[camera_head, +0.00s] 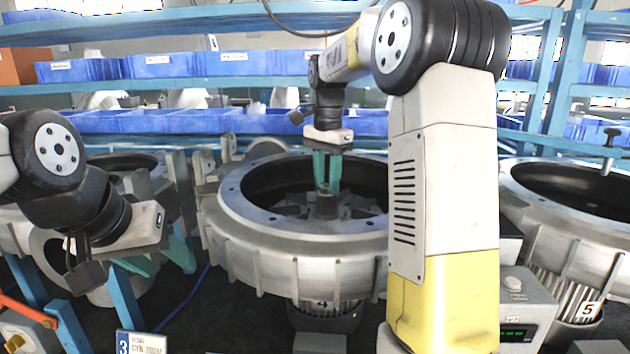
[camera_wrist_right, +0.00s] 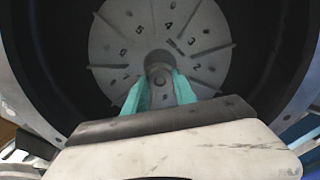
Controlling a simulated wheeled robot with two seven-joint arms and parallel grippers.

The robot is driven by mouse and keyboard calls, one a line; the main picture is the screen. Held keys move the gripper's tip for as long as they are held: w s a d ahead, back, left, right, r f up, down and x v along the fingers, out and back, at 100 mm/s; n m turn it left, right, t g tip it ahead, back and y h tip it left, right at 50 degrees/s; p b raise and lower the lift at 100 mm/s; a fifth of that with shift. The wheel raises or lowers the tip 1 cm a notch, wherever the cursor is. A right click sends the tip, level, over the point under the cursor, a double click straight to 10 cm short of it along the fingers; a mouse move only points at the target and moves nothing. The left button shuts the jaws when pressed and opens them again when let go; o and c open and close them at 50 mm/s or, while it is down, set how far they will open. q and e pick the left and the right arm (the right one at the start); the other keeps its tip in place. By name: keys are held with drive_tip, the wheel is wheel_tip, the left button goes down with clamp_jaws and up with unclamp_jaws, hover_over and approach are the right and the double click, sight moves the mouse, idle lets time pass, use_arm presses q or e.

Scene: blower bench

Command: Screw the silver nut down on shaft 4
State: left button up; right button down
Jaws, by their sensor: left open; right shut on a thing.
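The blower housing marked 4 (camera_head: 300,265) stands in the middle of the head view, its round opening facing up. Its grey hub with shaft 4 (camera_head: 326,207) rises at the centre of the impeller. My right gripper (camera_head: 327,188) points straight down into the opening, its teal fingers at the hub's top. In the right wrist view the fingers (camera_wrist_right: 160,92) are closed around a small grey round piece, the silver nut (camera_wrist_right: 160,82), over the hub. The fingers partly hide it, so its height on the shaft cannot be told. My left gripper (camera_head: 163,256) is open and empty, left of housing 4.
Housing 5 (camera_head: 575,240) stands at the right, with a tool-like handle (camera_head: 611,140) above it. Another housing (camera_head: 125,165) is at the left, near a sign marked 3 (camera_head: 141,343). Blue bins (camera_head: 165,66) line the shelves behind. My right arm hides part of housing 4.

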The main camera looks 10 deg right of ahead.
drive_tip(key=m, duration=1.2)
drive_tip(key=shift+m, duration=0.3)
drive_tip(key=c, duration=1.3)
unclamp_jaws()
